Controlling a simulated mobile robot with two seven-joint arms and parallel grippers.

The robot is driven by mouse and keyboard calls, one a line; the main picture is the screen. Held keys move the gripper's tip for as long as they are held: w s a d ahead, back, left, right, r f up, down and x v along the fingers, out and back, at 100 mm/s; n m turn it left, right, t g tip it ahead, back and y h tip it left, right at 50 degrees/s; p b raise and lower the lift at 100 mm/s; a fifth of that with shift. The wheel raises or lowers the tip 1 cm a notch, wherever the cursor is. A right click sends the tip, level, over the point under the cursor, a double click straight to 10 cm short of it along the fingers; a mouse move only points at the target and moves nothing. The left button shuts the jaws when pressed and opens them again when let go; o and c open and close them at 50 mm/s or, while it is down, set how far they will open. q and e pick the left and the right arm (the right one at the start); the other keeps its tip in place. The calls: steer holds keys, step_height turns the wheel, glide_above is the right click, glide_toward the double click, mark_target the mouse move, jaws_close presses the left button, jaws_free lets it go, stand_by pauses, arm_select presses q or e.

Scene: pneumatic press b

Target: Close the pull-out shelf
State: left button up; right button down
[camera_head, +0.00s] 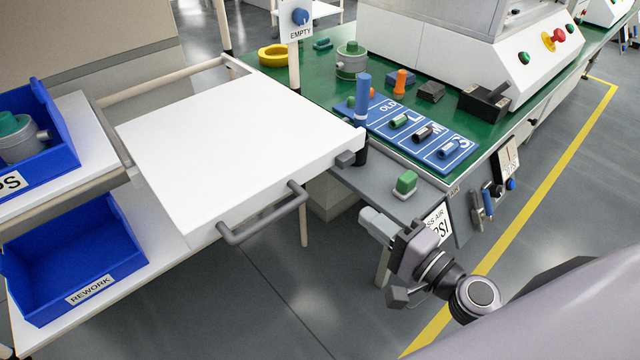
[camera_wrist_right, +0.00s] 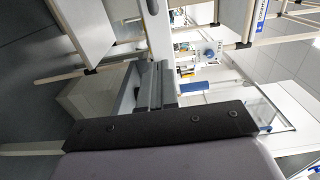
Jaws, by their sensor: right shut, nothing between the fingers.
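The pull-out shelf (camera_head: 230,140) is a flat white panel with a grey bar handle (camera_head: 265,215) on its front edge. It is out, its front reaching past the blue-bin rack on the left and over open floor. A small grey block (camera_head: 346,159) sits at its right front corner. My right gripper (camera_head: 374,222) is shut and empty, to the right of the handle and apart from it. Its fingers also show in the right wrist view (camera_wrist_right: 150,85). My left gripper is in neither view.
The green workbench (camera_head: 325,70) with a blue mat (camera_head: 430,155) and small parts lies to the right. A grey ledge (camera_head: 375,190) holding a green button (camera_head: 405,183) is close to my right gripper. Blue bins (camera_head: 75,245) stand at left. Floor in front of the handle is clear.

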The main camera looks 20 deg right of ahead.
mark_target(309, 171)
steer(key=p+x, duration=0.3)
steer(key=x, duration=0.9)
steer(key=shift+w+a+p, duration=0.1)
steer(key=shift+w+p, duration=0.1)
steer(key=shift+p, duration=0.1)
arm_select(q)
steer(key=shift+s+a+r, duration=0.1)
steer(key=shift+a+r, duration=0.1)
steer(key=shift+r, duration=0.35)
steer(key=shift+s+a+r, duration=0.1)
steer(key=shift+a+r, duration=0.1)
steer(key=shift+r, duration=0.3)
arm_select(e)
steer(key=shift+w+a, duration=0.25)
steer(key=shift+w, duration=0.35)
steer(key=shift+f, duration=0.1)
